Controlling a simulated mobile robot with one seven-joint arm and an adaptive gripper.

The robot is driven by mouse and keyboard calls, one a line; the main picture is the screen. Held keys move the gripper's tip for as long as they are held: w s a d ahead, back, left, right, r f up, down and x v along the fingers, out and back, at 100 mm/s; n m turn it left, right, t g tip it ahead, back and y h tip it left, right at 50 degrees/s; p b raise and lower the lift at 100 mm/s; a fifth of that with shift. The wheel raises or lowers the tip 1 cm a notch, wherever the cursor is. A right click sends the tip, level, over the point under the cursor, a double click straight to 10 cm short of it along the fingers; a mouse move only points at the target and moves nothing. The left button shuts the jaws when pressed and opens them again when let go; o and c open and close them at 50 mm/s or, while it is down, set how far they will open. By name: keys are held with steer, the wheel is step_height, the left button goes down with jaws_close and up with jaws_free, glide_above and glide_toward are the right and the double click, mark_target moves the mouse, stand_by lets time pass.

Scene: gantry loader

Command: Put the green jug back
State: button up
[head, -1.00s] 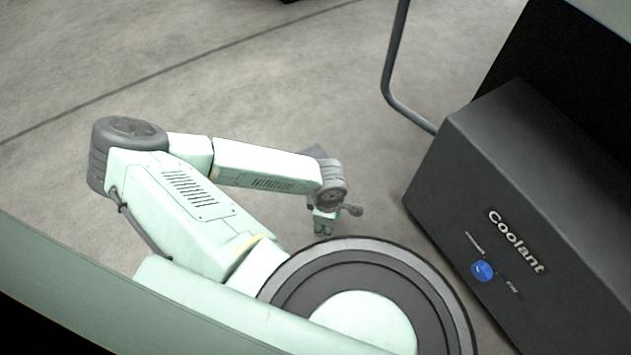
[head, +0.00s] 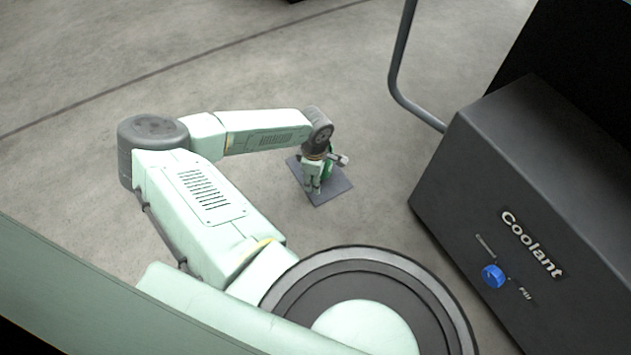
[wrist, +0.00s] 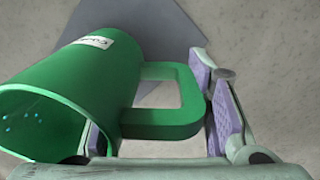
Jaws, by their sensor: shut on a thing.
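The green jug (wrist: 75,85) fills the left of the wrist view, with a white label on its side and its open mouth toward the lower left. Its square handle (wrist: 185,95) reaches between my fingers, and my gripper (head: 312,190) is shut on the jug. In the head view only a sliver of the jug (head: 329,164) shows behind my gripper. A dark grey square mat (head: 337,188) lies on the floor beneath and behind them. I cannot tell whether the jug touches it.
A dark coolant box (head: 480,170) with a blue knob (head: 493,276) stands at the right. A bent grey pipe (head: 398,75) rises behind it. The concrete floor (head: 240,60) is clear around the mat.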

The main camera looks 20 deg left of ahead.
step_height(320, 180, down, 2)
steer(key=shift+f+b, duration=0.1)
steer(key=shift+b, duration=0.2)
steer(key=o, duration=1.5)
steer(key=shift+o, duration=0.2)
steer(key=r+p, duration=0.4)
steer(key=r, duration=0.8)
steer(key=shift+s+r+p, duration=0.15)
steer(key=shift+s+p, duration=0.05)
steer(key=shift+p, duration=0.1)
